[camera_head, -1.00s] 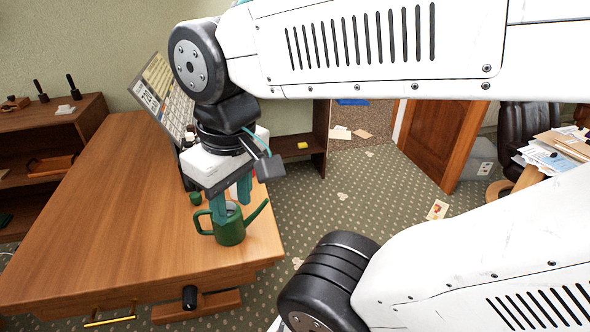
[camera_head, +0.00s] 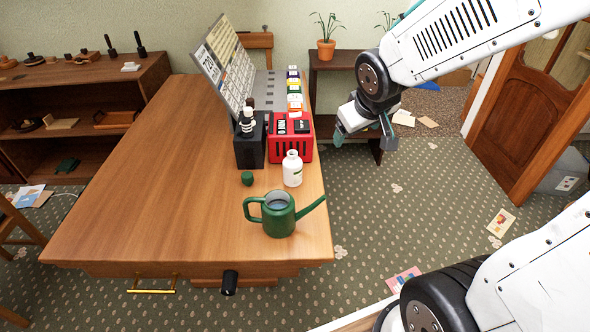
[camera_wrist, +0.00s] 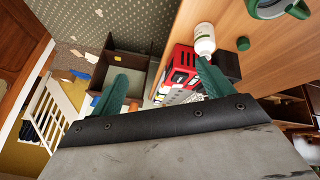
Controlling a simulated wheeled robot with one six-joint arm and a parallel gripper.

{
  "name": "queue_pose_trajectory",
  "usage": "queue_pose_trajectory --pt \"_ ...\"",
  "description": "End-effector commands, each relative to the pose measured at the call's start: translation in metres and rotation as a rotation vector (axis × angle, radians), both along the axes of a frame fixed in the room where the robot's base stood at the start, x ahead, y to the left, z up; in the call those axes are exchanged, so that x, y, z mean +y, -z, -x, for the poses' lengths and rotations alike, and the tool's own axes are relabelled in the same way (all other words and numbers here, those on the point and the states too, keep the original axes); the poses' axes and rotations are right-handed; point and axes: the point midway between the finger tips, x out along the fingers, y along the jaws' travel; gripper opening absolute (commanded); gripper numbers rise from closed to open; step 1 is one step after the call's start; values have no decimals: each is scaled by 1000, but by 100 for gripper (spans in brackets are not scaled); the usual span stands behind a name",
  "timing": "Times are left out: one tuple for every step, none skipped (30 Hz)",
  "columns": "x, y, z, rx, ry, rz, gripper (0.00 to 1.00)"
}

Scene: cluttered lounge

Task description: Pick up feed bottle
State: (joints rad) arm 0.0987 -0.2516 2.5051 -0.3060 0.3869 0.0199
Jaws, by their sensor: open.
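The white feed bottle (camera_head: 292,169) stands upright on the wooden desk (camera_head: 160,190), near its right edge, behind a green watering can (camera_head: 279,214). It also shows at the top of the wrist view (camera_wrist: 204,40), above the right fingertip in the picture. My gripper (camera_head: 340,134) is in the air off the desk's right edge, to the right of the bottle and apart from it. In the wrist view its two green fingers are spread with nothing held between them (camera_wrist: 162,85).
A red box (camera_head: 290,140) and a black holder (camera_head: 249,148) stand close behind the bottle. A small round green object (camera_head: 247,179) lies to its left. A tilted board (camera_head: 222,62) stands farther back. The desk's left part is clear.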

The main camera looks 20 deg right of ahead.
Motion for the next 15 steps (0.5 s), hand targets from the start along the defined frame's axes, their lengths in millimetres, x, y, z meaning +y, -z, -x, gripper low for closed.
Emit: queue_pose_trajectory --pt "-5 18 -21 -28 -32 8 80" --pt "-6 26 -34 -55 -57 12 80" --pt "-7 37 -49 -88 -89 13 80" --pt "-7 46 -61 -115 -115 11 80" --pt "-6 55 -71 -141 -141 7 80" --pt "-5 67 -83 -174 -177 -3 80" --pt "-3 77 -92 -199 -204 -13 80" --pt "-1 87 -100 -223 -231 -26 80" --pt "3 99 -109 -257 -268 -46 80" --pt "6 109 -116 -282 -295 -64 80" --pt "10 119 -121 -308 -321 -84 80" --pt "15 132 -126 -341 -356 -115 80" --pt "20 141 -129 -365 -379 -140 80" --pt "24 149 -132 -389 -400 -166 80" --pt "29 159 -134 -421 -425 -201 80"
